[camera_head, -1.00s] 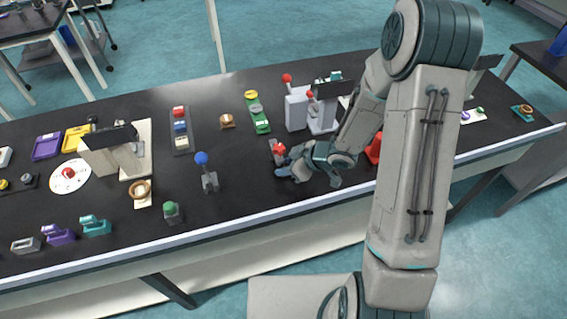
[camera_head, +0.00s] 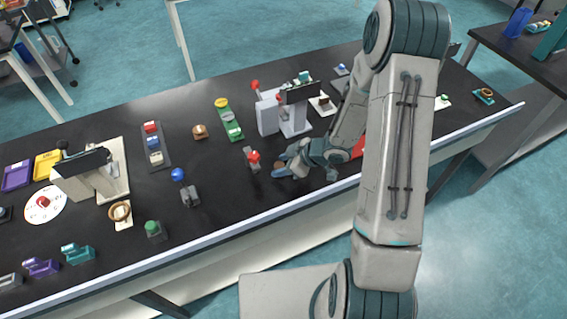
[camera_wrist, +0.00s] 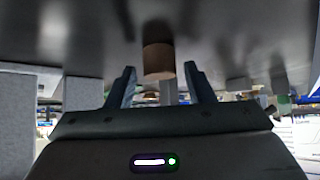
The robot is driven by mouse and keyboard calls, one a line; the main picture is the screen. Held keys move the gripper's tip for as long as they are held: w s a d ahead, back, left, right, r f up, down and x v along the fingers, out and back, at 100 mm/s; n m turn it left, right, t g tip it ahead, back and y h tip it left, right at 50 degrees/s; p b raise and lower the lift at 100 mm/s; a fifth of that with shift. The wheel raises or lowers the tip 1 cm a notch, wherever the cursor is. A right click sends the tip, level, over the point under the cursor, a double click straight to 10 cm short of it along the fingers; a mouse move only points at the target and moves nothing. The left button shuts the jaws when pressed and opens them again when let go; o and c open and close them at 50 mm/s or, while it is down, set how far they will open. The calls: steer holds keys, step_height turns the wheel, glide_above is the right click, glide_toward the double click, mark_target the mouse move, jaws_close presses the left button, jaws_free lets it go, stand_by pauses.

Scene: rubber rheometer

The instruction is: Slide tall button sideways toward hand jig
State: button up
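My gripper (camera_head: 283,171) is low over the black bench near its front edge, to the right of a small grey stand with a red knob (camera_head: 253,156). In the wrist view my gripper (camera_wrist: 160,72) is open, its two dark fingers apart. A short brown cylinder, which may be the tall button (camera_wrist: 159,62), stands between the fingertips, with a gap on each side. In the head view only a brown bit of it (camera_head: 281,163) shows by the fingers. I cannot tell which thing is the hand jig.
A grey press-like device (camera_head: 296,115) stands behind my gripper. A blue-knobbed lever (camera_head: 184,187) and a green button block (camera_head: 155,230) are to the left. A red object (camera_head: 358,148) is partly hidden by my arm. Bare bench lies between the blue lever and the red-knobbed stand.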

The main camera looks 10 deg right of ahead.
steer(key=shift+d+r, duration=0.1)
steer(key=p+v, duration=0.1)
steer(key=v, duration=1.2)
steer(key=shift+s+d+r, duration=0.15)
steer(key=shift+d+r, duration=0.05)
steer(key=w+d+r+m+t+h+b, duration=0.1)
steer(key=d+r+m+t+h, duration=0.1)
steer(key=d+r+m+h, duration=0.4)
steer(key=w+d+r+m+t+h+b, duration=0.1)
steer(key=d+r+m+t+h, duration=0.1)
steer(key=r+h, duration=0.45)
steer(key=s+a+r+m+g+y, duration=0.2)
steer(key=s+a, duration=0.2)
steer(key=s, duration=0.4)
steer(key=s+a+r+m+g+y, duration=0.2)
steer(key=s+a, duration=0.2)
steer(key=s, duration=0.5)
steer(key=shift+s+m+b, duration=0.2)
steer(key=shift+m+b, duration=0.1)
steer(key=shift+b, duration=0.05)
